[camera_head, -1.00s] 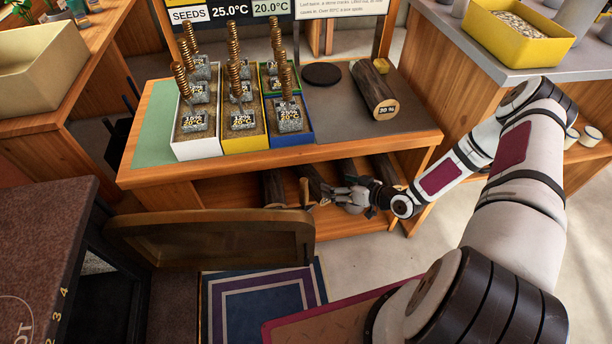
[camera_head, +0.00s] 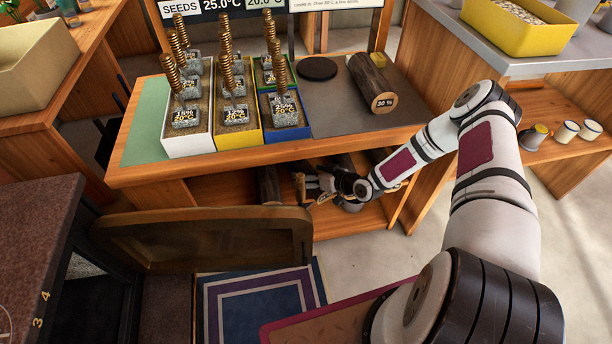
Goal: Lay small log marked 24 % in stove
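Several dark logs lie on the lower shelf of the bench; one log (camera_head: 269,184) shows at the left. No 24 % mark can be read on any of these. My gripper (camera_head: 312,190) reaches into the shelf front, to the right of that log, and partly hides the logs there. The fingers are small and dark; I cannot tell whether they hold anything. The stove (camera_head: 50,215) stands at the left, dark and boxy. Its door (camera_head: 205,240) stands swung open towards the middle of the view. The stove's inside is mostly hidden.
A log marked 30 % (camera_head: 371,82) lies on the bench top (camera_head: 335,117) beside a round black disc (camera_head: 318,68). Trays with blocks and copper coils stand left of it. A blue rug (camera_head: 255,305) covers floor before the bench. Another counter (camera_head: 520,68) stands at the right.

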